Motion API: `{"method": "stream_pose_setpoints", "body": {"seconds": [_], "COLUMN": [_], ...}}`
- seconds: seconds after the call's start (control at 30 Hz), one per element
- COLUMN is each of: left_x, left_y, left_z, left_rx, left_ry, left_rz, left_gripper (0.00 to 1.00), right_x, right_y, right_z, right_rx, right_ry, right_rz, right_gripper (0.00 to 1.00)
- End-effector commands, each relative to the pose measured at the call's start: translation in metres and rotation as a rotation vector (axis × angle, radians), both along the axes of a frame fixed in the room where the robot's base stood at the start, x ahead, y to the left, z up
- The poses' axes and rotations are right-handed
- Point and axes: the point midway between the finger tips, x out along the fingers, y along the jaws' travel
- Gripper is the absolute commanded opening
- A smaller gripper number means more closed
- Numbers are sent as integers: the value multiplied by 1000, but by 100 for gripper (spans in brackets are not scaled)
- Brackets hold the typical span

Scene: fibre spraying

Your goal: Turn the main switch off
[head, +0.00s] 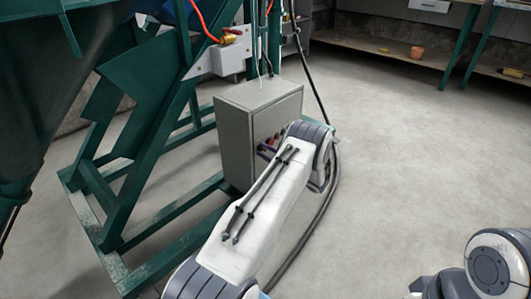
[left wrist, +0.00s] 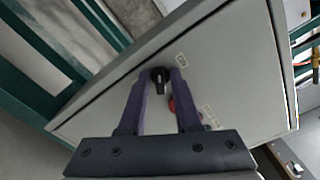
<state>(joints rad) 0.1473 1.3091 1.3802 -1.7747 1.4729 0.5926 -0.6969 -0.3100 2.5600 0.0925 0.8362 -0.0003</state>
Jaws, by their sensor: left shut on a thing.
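The grey control box (head: 235,140) stands on the green frame in the head view. The black main switch knob (left wrist: 160,76) is on its front panel in the left wrist view, next to a small label. My left gripper (left wrist: 164,78) has its two purple fingers on either side of the knob and is shut on it. In the head view my left gripper (head: 266,151) is at the box front, mostly hidden by my own arm, and the knob cannot be made out. My right arm shows at the lower right, but its gripper does not.
A green steel frame (head: 150,190) stands left of the box. A black cable (head: 312,75) hangs to the floor at the right. The floor further right is clear.

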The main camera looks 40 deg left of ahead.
Motion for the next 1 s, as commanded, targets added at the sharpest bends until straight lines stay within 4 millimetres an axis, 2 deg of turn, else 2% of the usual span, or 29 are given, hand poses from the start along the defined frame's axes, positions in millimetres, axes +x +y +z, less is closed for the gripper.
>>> {"method": "stream_pose_setpoints", "body": {"seconds": [0.5, 1.0], "left_x": [-1, -1], "left_y": [-2, -2], "left_z": [-4, -4], "left_rx": [-33, -45], "left_ry": [-411, -547], "left_rz": [1, 1], "left_gripper": [0, 0], "right_x": [0, 0], "right_y": [0, 0], "right_z": [-11, -14], "right_rx": [0, 0], "right_ry": [0, 0], "right_rz": [0, 0], "right_gripper": [0, 0]}}
